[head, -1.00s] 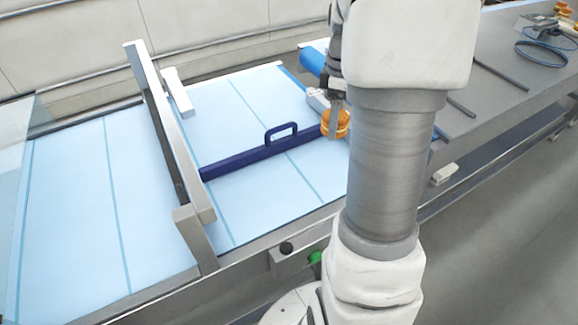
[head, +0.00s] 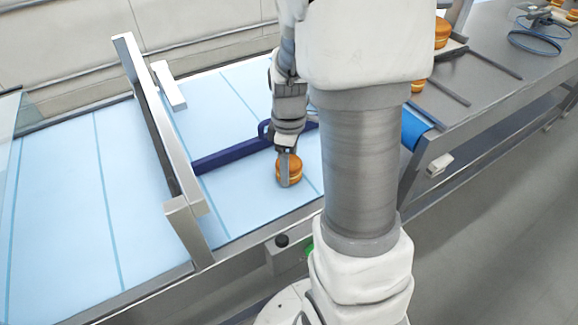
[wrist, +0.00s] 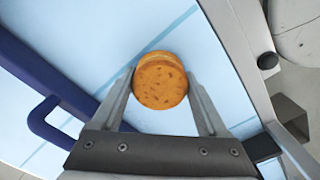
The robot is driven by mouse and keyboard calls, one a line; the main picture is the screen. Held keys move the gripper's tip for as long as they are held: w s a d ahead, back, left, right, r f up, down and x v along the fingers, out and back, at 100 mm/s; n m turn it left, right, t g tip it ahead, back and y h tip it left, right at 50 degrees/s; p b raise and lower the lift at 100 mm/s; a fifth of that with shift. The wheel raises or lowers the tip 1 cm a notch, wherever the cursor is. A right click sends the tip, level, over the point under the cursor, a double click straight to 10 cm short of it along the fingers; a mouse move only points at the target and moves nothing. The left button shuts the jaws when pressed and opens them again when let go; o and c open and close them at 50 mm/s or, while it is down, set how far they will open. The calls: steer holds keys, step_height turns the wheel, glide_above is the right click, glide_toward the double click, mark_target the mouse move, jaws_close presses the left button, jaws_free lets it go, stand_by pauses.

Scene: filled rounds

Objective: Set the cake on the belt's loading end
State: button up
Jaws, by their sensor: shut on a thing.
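The cake (head: 294,170) is a round, golden-brown filled round with a pale layer in its middle. My gripper (head: 288,172) is shut on it, over the light blue belt (head: 245,205), on the near side of the dark blue bar. In the wrist view the cake (wrist: 160,82) sits between the two fingers of my gripper (wrist: 163,88), its speckled top showing. The belt (wrist: 75,28) lies beneath it. I cannot tell whether the cake touches the belt.
A dark blue bar with a handle (head: 228,156) lies across the belt. A metal gate frame (head: 160,125) stands over the belt to the left. More cakes (head: 442,32) are on the steel table (head: 480,95) at the right. The belt's metal rail (head: 240,243) runs along the near side.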

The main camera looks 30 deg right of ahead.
steer(key=shift+f, duration=0.25)
steer(key=shift+f, duration=0.15)
steer(key=o, duration=0.8)
steer(key=shift+c, duration=0.2)
